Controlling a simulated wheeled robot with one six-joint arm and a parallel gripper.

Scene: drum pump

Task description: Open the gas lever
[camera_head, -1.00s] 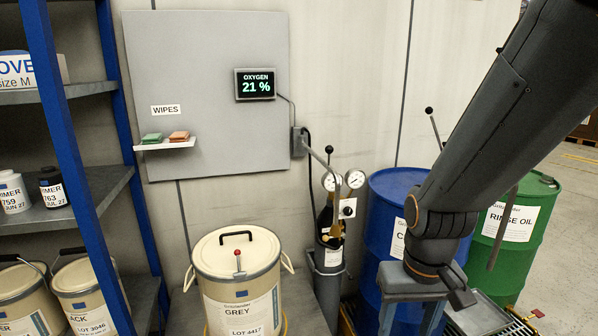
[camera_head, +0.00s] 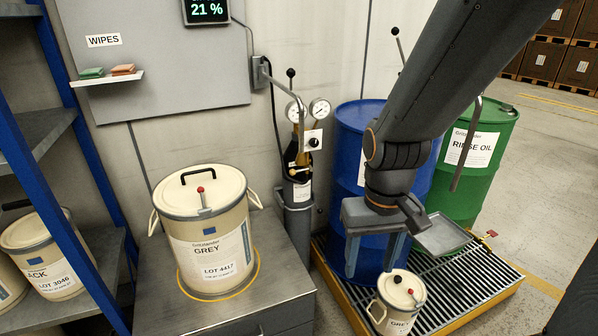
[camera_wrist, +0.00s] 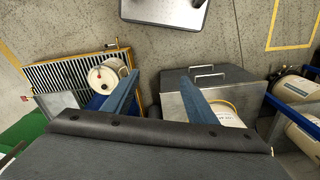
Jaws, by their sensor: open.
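A dark gas cylinder (camera_head: 297,190) stands upright against the wall in the head view, with two round white gauges (camera_head: 319,110) at its top. A thin lever with a black knob (camera_head: 291,73) rises upright beside the gauges. I cannot tell for sure that this is the gas lever. My gripper (camera_head: 371,268) points down in front of the blue drum, to the right of the cylinder and lower. It is open and empty, clear of the lever. The wrist view shows its two blue-grey fingers apart (camera_wrist: 163,75), with no cylinder or lever visible between them.
A blue drum (camera_head: 347,130) and a green drum (camera_head: 483,150) stand on a yellow-edged grate (camera_head: 455,290). A small pail (camera_head: 400,292) is below my gripper. A larger GREY pail (camera_head: 205,240) sits on a metal cabinet (camera_head: 285,285). Shelves stand at left.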

